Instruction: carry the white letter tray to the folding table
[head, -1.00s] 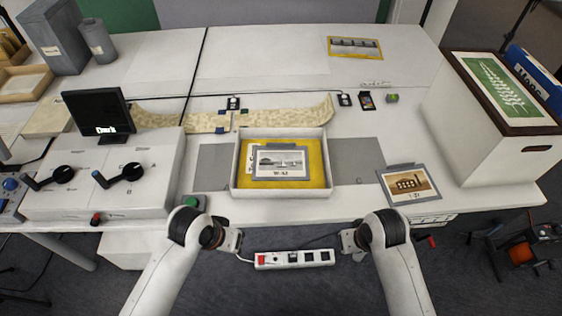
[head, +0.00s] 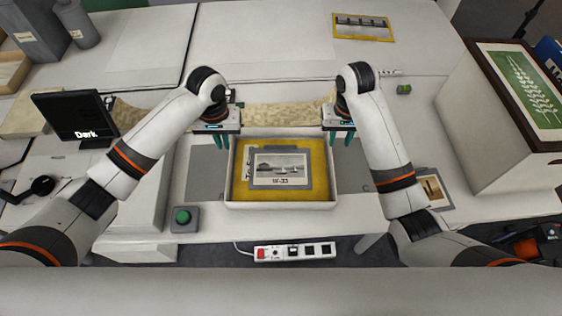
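The white letter tray (head: 280,205) sits on the white worktop in the middle of the head view. It holds a yellow folder (head: 240,188) and a grey-framed photo of boats (head: 281,168). My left gripper (head: 222,141) points down near the tray's far left corner, just outside the left wall. My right gripper (head: 341,139) points down near the far right corner, just outside the right wall. Both show two green fingers apart with nothing visible between them. I cannot tell whether either touches the tray. I cannot make out a folding table.
A small monitor (head: 78,117) stands at the left. A green button box (head: 184,218) is near the tray's front left corner. A large white box (head: 485,130) stands at the right. A power strip (head: 295,251) lies below the front edge. The worktop behind is mostly clear.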

